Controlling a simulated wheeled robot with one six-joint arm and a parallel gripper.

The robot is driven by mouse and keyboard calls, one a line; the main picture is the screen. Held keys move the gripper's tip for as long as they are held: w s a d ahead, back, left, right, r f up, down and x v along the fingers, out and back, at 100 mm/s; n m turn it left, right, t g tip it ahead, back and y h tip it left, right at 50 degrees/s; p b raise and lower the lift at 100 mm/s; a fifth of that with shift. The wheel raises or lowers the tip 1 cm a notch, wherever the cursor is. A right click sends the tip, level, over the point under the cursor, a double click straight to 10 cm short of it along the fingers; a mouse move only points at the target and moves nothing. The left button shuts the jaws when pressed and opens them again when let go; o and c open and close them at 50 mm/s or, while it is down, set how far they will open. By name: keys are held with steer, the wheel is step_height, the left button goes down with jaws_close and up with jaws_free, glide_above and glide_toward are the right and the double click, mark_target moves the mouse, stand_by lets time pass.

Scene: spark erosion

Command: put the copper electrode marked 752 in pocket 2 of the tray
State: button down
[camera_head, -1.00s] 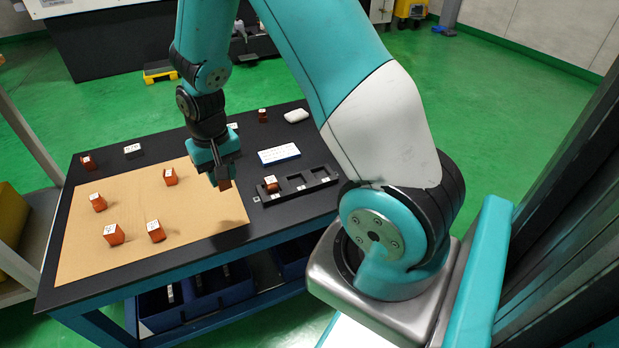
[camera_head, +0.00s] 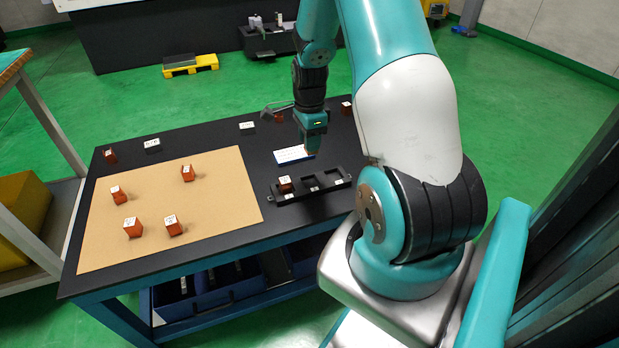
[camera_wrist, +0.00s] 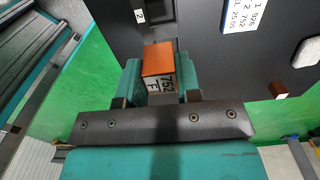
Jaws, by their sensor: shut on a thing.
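The copper electrode (camera_wrist: 158,60), marked 752 with an F below, is held between the two fingers of my gripper (camera_wrist: 158,82) in the wrist view. In the head view my gripper (camera_head: 312,143) is above the table, just behind the tray and by the white card; only a sliver of the electrode shows there. The black tray (camera_head: 275,197) lies at the table's right. Its left pocket holds a copper block (camera_head: 285,184). Pocket 2 (camera_head: 309,181), the middle one, looks empty, as does the right one. A label reading 2 (camera_wrist: 140,16) shows in the wrist view.
Several copper blocks stand on the tan board (camera_head: 215,210). Another block (camera_head: 110,155) is at the table's left, one (camera_head: 346,106) at the back right. A printed white card (camera_head: 292,155) lies behind the tray. The wrist view shows a white rounded object (camera_wrist: 306,52).

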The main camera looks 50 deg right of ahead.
step_height(320, 180, down, 12)
steer(key=shift+r+b, duration=0.15)
steer(key=shift+b, duration=1)
steer(key=c, duration=0.8)
jaws_free()
steer(key=shift+f, duration=0.2)
